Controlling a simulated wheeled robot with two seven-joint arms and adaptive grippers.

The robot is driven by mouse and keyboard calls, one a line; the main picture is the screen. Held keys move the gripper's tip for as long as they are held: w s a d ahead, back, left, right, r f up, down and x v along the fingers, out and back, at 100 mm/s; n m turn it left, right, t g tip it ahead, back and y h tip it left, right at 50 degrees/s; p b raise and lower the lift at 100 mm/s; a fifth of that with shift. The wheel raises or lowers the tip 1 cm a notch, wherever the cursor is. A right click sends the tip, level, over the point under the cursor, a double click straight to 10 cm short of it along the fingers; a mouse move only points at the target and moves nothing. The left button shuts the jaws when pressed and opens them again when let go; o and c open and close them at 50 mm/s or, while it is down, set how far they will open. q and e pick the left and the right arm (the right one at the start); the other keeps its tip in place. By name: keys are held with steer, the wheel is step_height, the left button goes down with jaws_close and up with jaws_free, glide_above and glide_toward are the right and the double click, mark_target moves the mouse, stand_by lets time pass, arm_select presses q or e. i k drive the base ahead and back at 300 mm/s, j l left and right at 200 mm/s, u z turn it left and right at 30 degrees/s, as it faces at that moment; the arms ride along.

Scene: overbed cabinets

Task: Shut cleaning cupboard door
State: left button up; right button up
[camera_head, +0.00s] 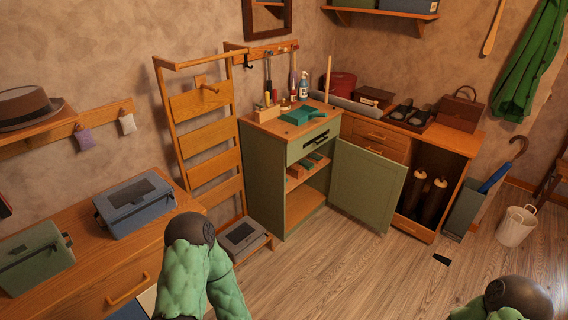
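A green cupboard (262,178) with a wooden top stands in the middle of the view, against the back wall. Its green door (367,186) is hinged on the right side and stands wide open, swung out to the right in front of the neighbouring wooden cabinet. Inside, a wooden shelf (305,178) holds a few small items, and the bottom compartment looks empty. A drawer with a dark handle (316,142) sits above the opening. Only upper parts of my two arms show, at the bottom middle and bottom right. Neither gripper is in view.
A wooden cabinet (467,146) with shoes and bags stands right of the cupboard. A white bin (516,226) stands at the right. The wood floor before the door is mostly clear.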

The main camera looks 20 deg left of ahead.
mark_target(367, 186)
steer(key=i+l+u, duration=0.15)
steer(key=l, duration=0.2)
steer(key=i+l+u, duration=0.2)
steer(key=l, duration=0.2)
steer(key=i+l+u, duration=0.15)
steer(key=l, duration=0.25)
steer(key=i+l+u, duration=0.2)
steer(key=l, duration=0.2)
steer(key=l+u, duration=0.15)
steer(key=l, duration=0.3)
steer(key=i+l+u, duration=0.1)
steer(key=i, duration=0.3)
steer(key=i+l+u, duration=0.15)
steer(key=i, duration=0.25)
